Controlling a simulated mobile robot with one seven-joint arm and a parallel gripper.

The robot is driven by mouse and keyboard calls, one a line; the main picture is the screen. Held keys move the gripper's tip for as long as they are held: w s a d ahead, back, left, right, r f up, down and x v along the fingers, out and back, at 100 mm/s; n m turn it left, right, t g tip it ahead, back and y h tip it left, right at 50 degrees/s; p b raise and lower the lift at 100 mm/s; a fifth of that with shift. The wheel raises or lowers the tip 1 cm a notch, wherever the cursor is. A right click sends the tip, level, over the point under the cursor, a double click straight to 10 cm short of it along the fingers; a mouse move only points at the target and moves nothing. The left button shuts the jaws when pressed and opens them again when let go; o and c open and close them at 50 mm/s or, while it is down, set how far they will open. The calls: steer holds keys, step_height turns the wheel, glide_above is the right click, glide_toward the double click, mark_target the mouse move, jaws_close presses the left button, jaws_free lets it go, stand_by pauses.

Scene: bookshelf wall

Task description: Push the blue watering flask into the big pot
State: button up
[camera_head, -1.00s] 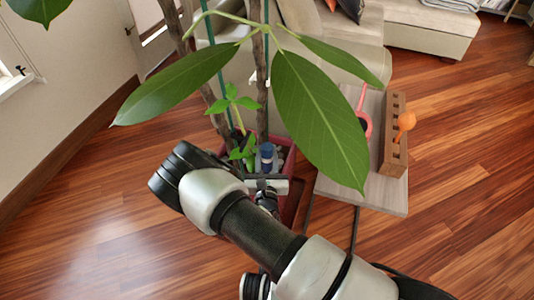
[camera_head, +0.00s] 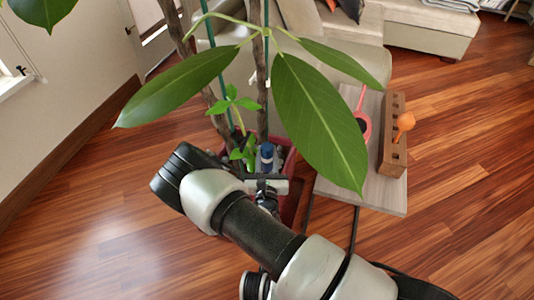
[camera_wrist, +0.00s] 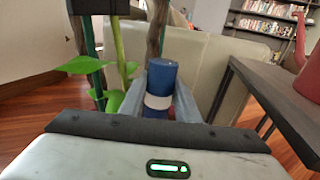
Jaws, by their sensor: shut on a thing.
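The blue watering flask (camera_head: 267,153) stands upright, with a blue top and a white band. It also shows in the wrist view (camera_wrist: 161,78). My gripper (camera_wrist: 159,100) is shut on the flask, with a grey finger on each side of it. In the head view my gripper (camera_head: 267,163) is over the near side of the big pot (camera_head: 289,167), a dark red planter holding the tall plant. The flask appears at or just above the soil. Its lower end is hidden by my gripper, so I cannot tell how deep it sits.
Plant stems (camera_head: 263,90) and small green leaves (camera_head: 243,103) stand close to the flask. A large leaf (camera_head: 318,115) hangs at the right.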

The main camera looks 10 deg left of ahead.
mark_target(267, 169)
steer(key=shift+f, duration=0.15)
steer(key=shift+f+b, duration=1)
steer(key=shift+f, duration=0.6)
steer(key=shift+f+b, duration=0.35)
steer(key=shift+f, duration=3.6)
